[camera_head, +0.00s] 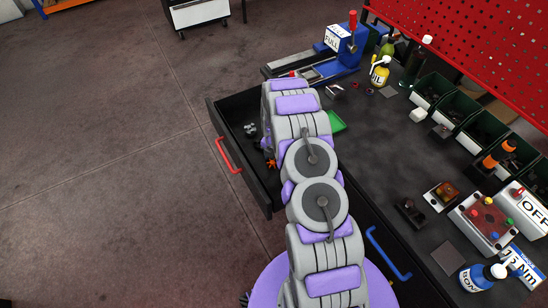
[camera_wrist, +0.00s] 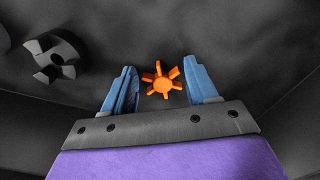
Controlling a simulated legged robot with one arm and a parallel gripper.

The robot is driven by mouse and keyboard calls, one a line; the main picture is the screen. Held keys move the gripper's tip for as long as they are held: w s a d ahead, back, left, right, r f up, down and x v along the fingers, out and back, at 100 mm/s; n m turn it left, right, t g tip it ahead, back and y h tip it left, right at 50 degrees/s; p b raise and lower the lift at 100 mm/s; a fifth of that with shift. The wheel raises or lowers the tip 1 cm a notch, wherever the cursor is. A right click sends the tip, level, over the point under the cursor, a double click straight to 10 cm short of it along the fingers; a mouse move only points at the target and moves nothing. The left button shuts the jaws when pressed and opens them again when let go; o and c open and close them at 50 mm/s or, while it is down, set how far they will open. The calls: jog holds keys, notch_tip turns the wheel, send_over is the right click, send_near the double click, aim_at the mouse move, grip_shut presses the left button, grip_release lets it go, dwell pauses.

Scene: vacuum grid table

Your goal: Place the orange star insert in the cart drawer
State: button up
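The orange star insert (camera_wrist: 161,83) lies on the dark drawer floor in the wrist view, between the two blue fingers of my gripper (camera_wrist: 161,88). The fingers are apart, with gaps visible beside the star. In the head view a small orange part of the star (camera_head: 271,163) shows at the left edge of my arm. The cart drawer (camera_head: 259,194) is pulled open, with a red handle (camera_head: 229,155) on its front. My arm reaches over the drawer and hides my gripper and much of the inside in the head view.
A dark grey toothed coupling part (camera_wrist: 55,57) lies in the drawer left of my gripper. The drawer walls stand close around.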

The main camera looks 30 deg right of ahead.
jog(key=shift+o, duration=1)
notch_tip(320, 180, up, 14)
jog(key=p, duration=0.2)
notch_tip(320, 180, up, 16)
jog(key=m, duration=0.8)
send_over(273, 161)
jog(key=s+a, duration=0.9)
jog(key=s+a+r+m+g, duration=0.1)
jog(key=s+a+r+m, duration=0.3)
jog(key=s, duration=0.3)
jog(key=s+a+r+m, duration=0.2)
jog(key=s+r+m, duration=0.2)
jog(key=s+r, duration=0.35)
jog(key=s+a+r+m, duration=0.1)
jog(key=s+m, duration=0.7)
jog(key=s, duration=0.9)
jog(key=shift+a+r+g, duration=0.4)
jog(key=shift+a, duration=0.05)
